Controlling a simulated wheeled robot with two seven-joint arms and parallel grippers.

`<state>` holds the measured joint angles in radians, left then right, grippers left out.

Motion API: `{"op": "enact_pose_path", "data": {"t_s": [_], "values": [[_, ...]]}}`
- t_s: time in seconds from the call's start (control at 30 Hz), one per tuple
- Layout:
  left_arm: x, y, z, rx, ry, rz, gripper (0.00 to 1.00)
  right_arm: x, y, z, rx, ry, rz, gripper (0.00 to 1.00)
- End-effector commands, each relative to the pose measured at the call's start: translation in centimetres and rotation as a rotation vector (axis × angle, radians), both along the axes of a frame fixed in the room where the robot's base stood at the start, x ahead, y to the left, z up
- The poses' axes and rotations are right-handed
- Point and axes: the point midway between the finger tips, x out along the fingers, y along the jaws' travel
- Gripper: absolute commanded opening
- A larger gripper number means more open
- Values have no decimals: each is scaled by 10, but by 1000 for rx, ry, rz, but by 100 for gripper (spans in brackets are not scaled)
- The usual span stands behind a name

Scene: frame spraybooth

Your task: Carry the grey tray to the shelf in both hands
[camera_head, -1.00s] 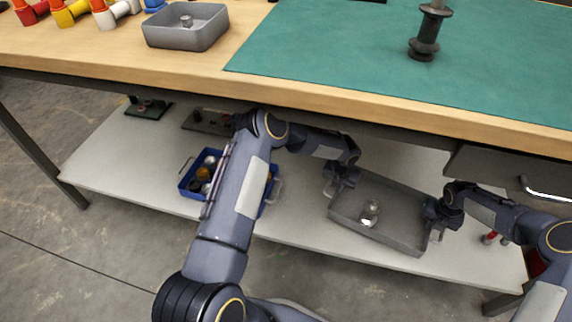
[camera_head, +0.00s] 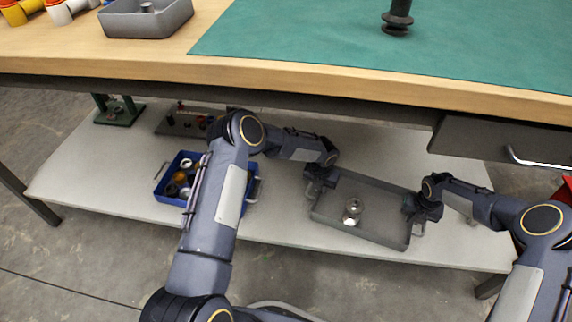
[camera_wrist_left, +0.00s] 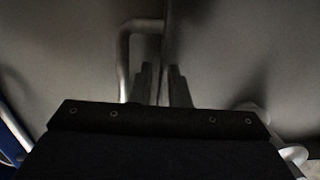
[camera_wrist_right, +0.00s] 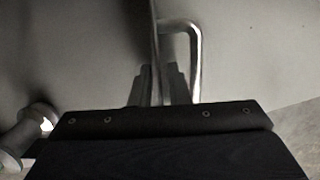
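The grey tray (camera_head: 375,232), a shallow box with a shiny metal piece (camera_head: 352,211) inside, is over the lower board (camera_head: 285,240) under the bench. I cannot tell whether it rests on the board. My left gripper (camera_head: 318,178) is at its left end and my right gripper (camera_head: 412,205) at its right end. In the left wrist view the fingers (camera_wrist_left: 162,68) sit close on both sides of the tray's wall, beside a bent metal handle (camera_wrist_left: 125,60). The right wrist view shows the fingers (camera_wrist_right: 159,67) likewise, beside a handle (camera_wrist_right: 195,60). Dim light hides the exact contact.
A blue crate (camera_head: 165,187) of parts stands left on the lower board, partly behind my left arm. The bench's front edge (camera_head: 300,80) and a drawer (camera_head: 500,140) overhang the board. Another grey tray (camera_head: 120,25) and a black spool (camera_head: 397,15) stand on the bench.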

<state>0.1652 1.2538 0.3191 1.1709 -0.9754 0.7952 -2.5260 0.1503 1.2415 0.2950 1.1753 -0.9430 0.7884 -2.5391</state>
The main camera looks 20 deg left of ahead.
Motion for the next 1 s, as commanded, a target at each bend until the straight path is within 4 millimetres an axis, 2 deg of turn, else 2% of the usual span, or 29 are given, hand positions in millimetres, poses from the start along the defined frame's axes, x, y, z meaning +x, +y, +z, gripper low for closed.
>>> {"op": "enact_pose_path", "data": {"t_s": [0.37, 0.47, 0.8, 1.0], "values": [[0, 0, 3, 0, -1, 0, 24, 0, 0, 1, 0, 0, 0, 25], [-1, 0, 14, 0, -2, -1, 24, 0, 0, 1, 0, 0, 0, 25], [-9, 0, 66, -1, -2, 0, 24, 0, 0, 1, 0, 0, 0, 25], [-11, 0, 75, 0, 0, 0, 24, -1, 0, 11, 1, -2, 0, 25]]}}
